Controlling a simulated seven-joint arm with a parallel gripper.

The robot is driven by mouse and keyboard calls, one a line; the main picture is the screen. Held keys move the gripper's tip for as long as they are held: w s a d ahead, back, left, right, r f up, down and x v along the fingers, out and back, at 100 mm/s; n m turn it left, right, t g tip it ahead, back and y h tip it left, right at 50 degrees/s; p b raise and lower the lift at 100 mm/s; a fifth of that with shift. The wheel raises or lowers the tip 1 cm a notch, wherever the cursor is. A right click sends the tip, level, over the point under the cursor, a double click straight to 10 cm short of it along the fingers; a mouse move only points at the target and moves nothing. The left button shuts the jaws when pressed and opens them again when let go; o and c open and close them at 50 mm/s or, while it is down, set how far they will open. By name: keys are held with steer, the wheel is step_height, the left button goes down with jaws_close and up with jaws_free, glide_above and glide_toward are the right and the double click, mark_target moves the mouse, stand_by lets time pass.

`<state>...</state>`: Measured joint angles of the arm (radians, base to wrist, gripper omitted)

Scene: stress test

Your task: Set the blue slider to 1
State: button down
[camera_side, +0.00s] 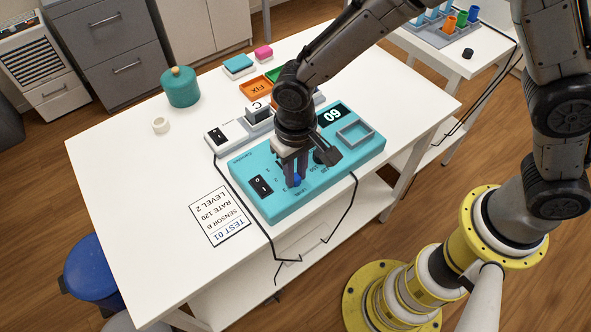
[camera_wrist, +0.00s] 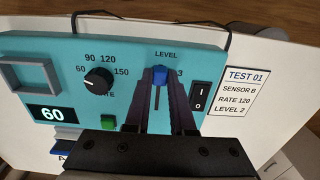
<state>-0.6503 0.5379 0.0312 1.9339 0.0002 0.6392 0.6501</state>
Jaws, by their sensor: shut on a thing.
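The blue slider (camera_wrist: 160,73) sits in the LEVEL slot of the turquoise device (camera_wrist: 218,42), at the slot's upper end in the wrist view, beside the printed 3. The rest of the slot runs empty below it there. My gripper (camera_wrist: 161,78) is shut on the slider, with one dark finger on each side. In the side view my gripper (camera_side: 294,180) reaches down onto the device, and a bit of the blue slider (camera_side: 297,181) shows at the fingertips. The fingers hide the other level numbers in the wrist view.
The device also has a black knob (camera_wrist: 98,80), a green button (camera_wrist: 108,122), a display reading 60 (camera_wrist: 52,114) and a rocker switch (camera_wrist: 201,96). A card (camera_wrist: 233,91) reads TEST 01, SENSOR B, RATE 120, LEVEL 2. Black cables (camera_side: 345,215) hang over the table edge.

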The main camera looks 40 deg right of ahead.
mark_target(277, 163)
steer(key=shift+w, duration=0.15)
steer(key=shift+w+r, duration=0.1)
steer(key=shift+w, duration=3.05)
steer(key=c, duration=0.8)
jaws_free()
steer(key=shift+o, duration=0.2)
step_height(277, 163, up, 14)
